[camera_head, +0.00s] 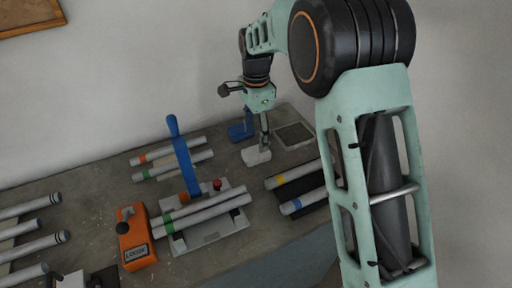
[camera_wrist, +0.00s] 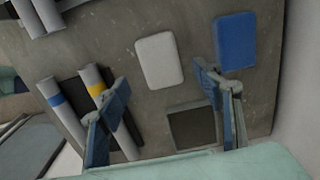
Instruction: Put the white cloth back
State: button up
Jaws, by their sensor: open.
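The white cloth (camera_head: 256,156) is a small flat pad with rounded corners, lying on the grey bench top. In the wrist view, the white cloth (camera_wrist: 159,60) lies flat beyond my fingertips, between the two fingers' lines. My gripper (camera_head: 257,133) points down over the cloth and is open. In the wrist view, my gripper (camera_wrist: 162,76) has its fingers spread wide with nothing between them. A blue cloth (camera_wrist: 235,42) lies beside the white one; part of it (camera_head: 236,132) shows behind my fingers in the head view. A square framed dark recess or tray (camera_wrist: 192,130) looks empty.
Two tubes with yellow (camera_head: 292,174) and blue (camera_head: 305,201) bands lie close to the cloth. An orange block (camera_head: 136,238) is farther left. The wall runs behind the bench.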

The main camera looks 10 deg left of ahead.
aim_at(257, 151)
notch_tip(257, 151, up, 5)
jog(key=shift+r, duration=0.1)
jog(key=shift+w+d, duration=0.1)
dwell(0.5)
